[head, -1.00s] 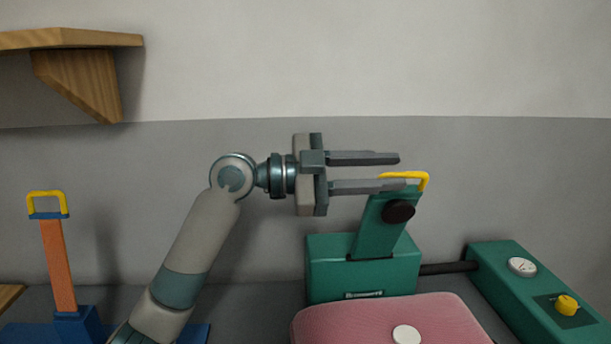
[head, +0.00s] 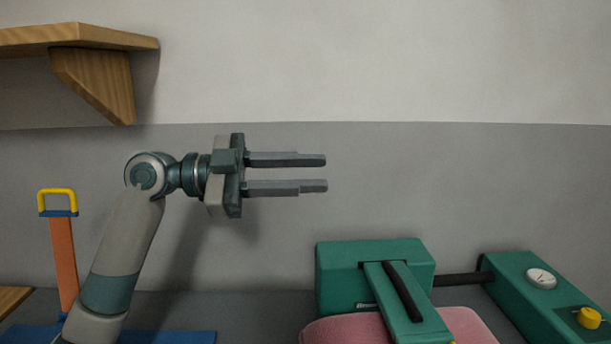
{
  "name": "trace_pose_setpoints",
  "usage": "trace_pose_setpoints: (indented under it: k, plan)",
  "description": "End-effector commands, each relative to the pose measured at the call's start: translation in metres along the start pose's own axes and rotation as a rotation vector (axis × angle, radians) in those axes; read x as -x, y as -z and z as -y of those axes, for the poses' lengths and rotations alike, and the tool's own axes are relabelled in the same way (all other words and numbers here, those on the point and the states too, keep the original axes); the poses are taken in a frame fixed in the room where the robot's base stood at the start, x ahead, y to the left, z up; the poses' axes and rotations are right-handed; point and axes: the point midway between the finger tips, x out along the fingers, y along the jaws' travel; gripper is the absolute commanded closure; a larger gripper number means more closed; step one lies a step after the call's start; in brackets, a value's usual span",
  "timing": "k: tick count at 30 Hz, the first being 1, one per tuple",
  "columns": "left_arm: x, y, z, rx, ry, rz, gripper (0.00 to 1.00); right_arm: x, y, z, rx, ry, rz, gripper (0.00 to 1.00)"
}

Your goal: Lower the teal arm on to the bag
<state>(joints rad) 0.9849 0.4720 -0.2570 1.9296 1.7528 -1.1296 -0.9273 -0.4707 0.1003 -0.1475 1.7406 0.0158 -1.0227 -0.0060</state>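The teal arm (head: 412,309) is swung down from its teal housing (head: 335,265) and lies over the pink bag (head: 345,330). A dark strip runs along the arm's top. Its far end runs toward the bottom edge of the head view, where a bit of yellow shows; whether it touches the bag there I cannot tell. My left gripper (head: 326,172) is open and empty, with its two fingers apart, up and to the left of the arm and clear of it. My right gripper is not in view.
A teal box with a gauge (head: 541,279) and a yellow knob (head: 589,317) stands at the right, joined to the housing by a dark rod. An orange lever with a yellow handle (head: 58,193) stands at the left. A wooden shelf (head: 75,37) juts out at upper left.

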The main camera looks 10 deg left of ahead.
Motion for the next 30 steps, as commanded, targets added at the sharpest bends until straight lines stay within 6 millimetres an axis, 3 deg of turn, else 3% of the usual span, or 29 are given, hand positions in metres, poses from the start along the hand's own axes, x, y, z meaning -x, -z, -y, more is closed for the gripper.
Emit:
trace_pose_setpoints:
  k: [6,10,20,26,30]
  plan:
    - [0.0,0.0,0.0,0.0,0.0,0.0,0.72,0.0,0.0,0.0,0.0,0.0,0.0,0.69]
    - [0.0,0.0,0.0,0.0,0.0,0.0,0.72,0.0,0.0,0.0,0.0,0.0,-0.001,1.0]
    - [0.0,0.011,0.008,0.0,0.0,0.0,0.72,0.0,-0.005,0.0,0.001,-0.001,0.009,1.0]
    - [0.0,0.038,0.029,0.0,0.0,0.0,0.72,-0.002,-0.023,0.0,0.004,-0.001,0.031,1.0]
    - [0.0,0.064,0.048,0.0,0.0,0.0,0.72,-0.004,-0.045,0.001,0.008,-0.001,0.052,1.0]
